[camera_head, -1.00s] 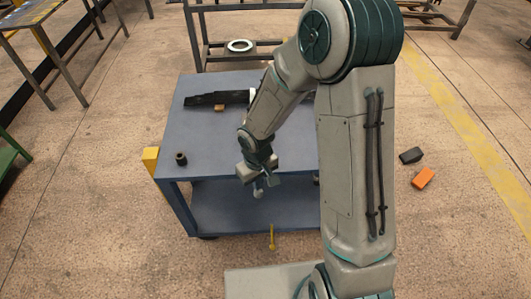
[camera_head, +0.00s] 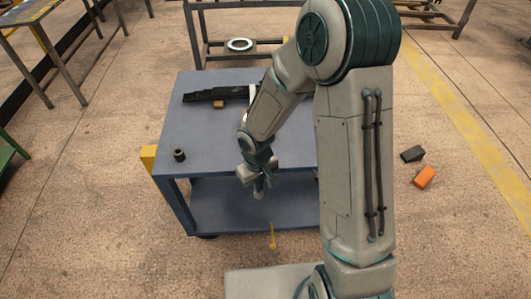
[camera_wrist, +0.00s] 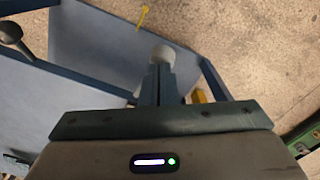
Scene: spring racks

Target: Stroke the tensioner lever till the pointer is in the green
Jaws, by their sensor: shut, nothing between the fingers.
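A pale grey round knob (camera_wrist: 163,55) shows just past my fingertips in the wrist view, and low at the front of the blue table in the head view (camera_head: 258,193). It looks like the end of the tensioner lever; the shaft is hidden by my gripper. My gripper (camera_wrist: 161,72) is shut with nothing between its fingers, close behind the knob; I cannot tell if they touch. In the head view my gripper (camera_head: 257,184) is over the table's front edge. A long dark stepped bar (camera_head: 210,95) lies at the back of the table. I cannot make out a pointer or green zone.
The blue table (camera_head: 195,130) bears a black cylinder (camera_head: 179,155) and a tan block (camera_head: 219,104). A yellow block (camera_head: 149,156) is at its left side. A yellow pin (camera_head: 272,235) stands in front. Black (camera_head: 412,154) and orange (camera_head: 425,176) blocks lie on the right floor.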

